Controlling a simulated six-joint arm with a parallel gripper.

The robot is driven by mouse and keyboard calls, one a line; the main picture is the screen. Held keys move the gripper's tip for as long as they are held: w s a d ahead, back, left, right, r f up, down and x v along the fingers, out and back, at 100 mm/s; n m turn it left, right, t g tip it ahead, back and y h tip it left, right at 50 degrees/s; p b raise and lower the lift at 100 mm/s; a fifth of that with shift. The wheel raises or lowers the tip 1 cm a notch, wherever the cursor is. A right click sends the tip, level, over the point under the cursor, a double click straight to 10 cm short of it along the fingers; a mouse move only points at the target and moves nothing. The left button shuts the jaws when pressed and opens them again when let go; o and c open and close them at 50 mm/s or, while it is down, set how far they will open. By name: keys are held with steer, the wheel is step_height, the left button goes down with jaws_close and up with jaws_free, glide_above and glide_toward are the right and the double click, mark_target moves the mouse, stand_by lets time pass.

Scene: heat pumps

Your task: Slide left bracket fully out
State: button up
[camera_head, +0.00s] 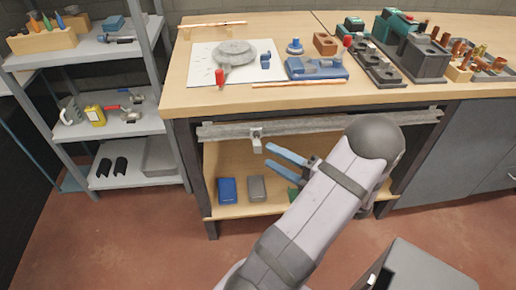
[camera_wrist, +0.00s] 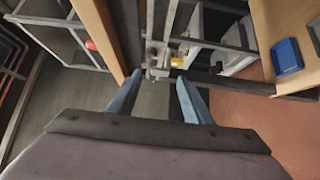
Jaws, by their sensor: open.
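The left bracket (camera_head: 257,140) is a small light grey metal piece on the grey rail (camera_head: 222,131) under the front edge of the workbench, toward the rail's left part. In the wrist view the bracket (camera_wrist: 157,60) is straight ahead, with round holes visible on its face. My gripper (camera_head: 268,156) has blue fingers and is open and empty, close to the bracket at its lower right in the head view. In the wrist view the open fingertips (camera_wrist: 160,77) are on either side of the bracket's near end; contact cannot be told. My arm hides part of the rail's right side.
The wooden benchtop (camera_head: 180,97) lies above the rail. Below it, a wooden shelf holds a blue box (camera_head: 227,190) and a grey box (camera_head: 257,188). A metal shelf unit (camera_head: 140,60) stands at the left. The floor (camera_head: 150,240) in front is mostly clear.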

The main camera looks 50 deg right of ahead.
mark_target(259, 150)
steer(key=shift+w, duration=3.2)
steer(key=shift+c, duration=0.6)
